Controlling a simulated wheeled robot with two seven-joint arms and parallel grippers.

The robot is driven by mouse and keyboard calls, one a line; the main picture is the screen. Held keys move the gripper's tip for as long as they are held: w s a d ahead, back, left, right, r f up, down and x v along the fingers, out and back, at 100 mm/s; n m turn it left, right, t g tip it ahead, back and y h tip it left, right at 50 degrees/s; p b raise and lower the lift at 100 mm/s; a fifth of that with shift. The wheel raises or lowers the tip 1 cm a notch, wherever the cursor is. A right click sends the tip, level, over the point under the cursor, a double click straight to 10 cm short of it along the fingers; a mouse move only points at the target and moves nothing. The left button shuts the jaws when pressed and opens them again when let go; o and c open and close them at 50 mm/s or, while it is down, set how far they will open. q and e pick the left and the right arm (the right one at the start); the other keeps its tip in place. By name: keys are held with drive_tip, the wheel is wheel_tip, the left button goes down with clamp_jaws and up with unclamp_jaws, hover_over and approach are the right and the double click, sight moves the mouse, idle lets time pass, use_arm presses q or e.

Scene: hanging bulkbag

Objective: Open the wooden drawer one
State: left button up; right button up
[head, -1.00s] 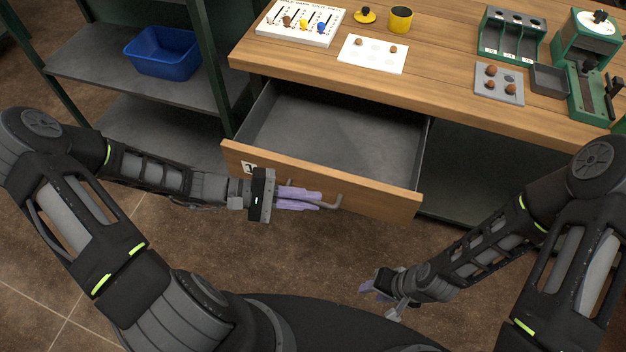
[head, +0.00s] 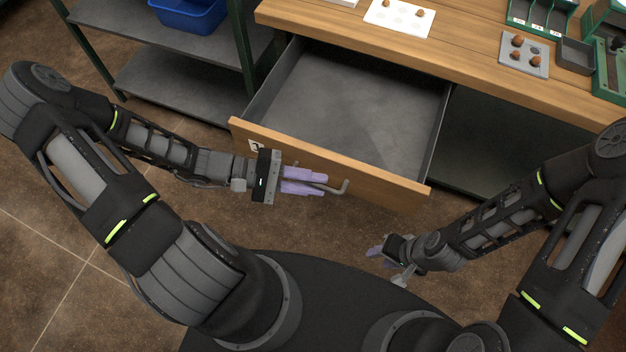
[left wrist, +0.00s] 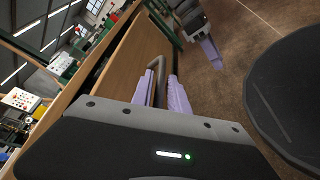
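The wooden drawer (head: 390,188) stands pulled well out of the workbench, its grey inside bare and empty. Its wooden front has a grey bar handle (head: 340,188) and a small label near the left end. My left gripper (head: 314,181) is at the handle with its lilac fingers on either side of the bar, shut on it. In the left wrist view, the handle (left wrist: 156,67) runs between the two fingers, and the drawer front (left wrist: 133,58) is to the left. My right gripper (head: 382,257) hangs low in front of the drawer, away from it; its finger gap is unclear.
The wooden workbench top (head: 450,68) carries a white card (head: 400,19), a grey tray (head: 525,55) with brown balls and green fixtures. A metal shelf (head: 180,92) with a blue bin (head: 190,14) stands at the left. The floor before the drawer is clear.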

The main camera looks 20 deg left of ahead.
use_arm(q)
drive_tip(key=v, duration=0.8)
drive_tip(key=shift+d, duration=0.1)
idle(0.6)
